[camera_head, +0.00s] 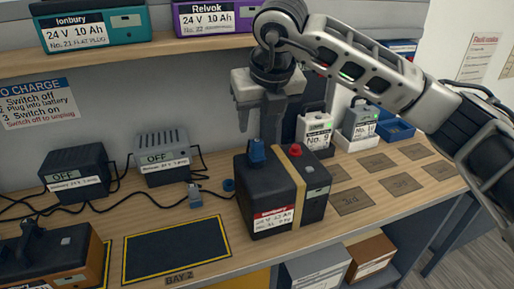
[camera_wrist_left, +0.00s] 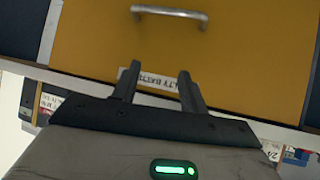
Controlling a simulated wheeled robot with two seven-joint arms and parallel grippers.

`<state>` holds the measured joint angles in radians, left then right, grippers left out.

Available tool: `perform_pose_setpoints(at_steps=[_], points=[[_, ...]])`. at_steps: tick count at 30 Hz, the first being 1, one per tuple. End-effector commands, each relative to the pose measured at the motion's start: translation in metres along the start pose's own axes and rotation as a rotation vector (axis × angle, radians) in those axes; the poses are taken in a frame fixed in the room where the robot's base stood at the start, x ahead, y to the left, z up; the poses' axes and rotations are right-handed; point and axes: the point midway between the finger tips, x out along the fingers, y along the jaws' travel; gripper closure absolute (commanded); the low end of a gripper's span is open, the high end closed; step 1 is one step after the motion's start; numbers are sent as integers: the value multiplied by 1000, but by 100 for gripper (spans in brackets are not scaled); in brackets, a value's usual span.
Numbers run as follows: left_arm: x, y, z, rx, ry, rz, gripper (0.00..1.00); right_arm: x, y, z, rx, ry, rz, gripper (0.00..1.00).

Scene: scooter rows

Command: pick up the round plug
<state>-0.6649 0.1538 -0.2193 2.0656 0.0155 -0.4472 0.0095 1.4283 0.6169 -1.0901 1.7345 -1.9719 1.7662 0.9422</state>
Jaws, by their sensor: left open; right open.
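My right gripper (camera_head: 258,122) is open and points down, above and behind the battery, apart from both plugs. The battery carries a blue piece and a red knob on top and a tan strap. My left gripper (camera_wrist_left: 158,88) is open and empty in the left wrist view, facing a yellow drawer front (camera_wrist_left: 230,50).
Two chargers reading OFF, one grey (camera_head: 162,157) and one dark (camera_head: 76,172), stand against the wall with loose cables. A yellow-edged dark mat (camera_head: 178,250) is empty. Batteries sit on the shelf above (camera_head: 150,58). Small units stand behind right.

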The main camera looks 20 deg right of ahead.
Motion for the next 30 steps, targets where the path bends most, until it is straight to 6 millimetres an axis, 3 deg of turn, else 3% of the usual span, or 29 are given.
perform_pose_setpoints(at_steps=[3, 11, 21, 29, 30], points=[[-2, 0, 0, 1, -5, -1, 56, 20, 0, 0, -1, 3, 1, 51], [-2, -1, 1, 1, -12, -2, 56, 40, 0, 0, -1, 1, 1, 51], [-6, -2, -9, -5, -1, -11, 56, 85, -4, -2, -2, 2, 3, 51], [-4, -2, -6, -7, -8, -12, 56, 89, -4, -2, -3, -1, 3, 51], [-4, -2, -6, -8, -8, -13, 56, 88, -4, -2, -3, -1, 3, 56]])
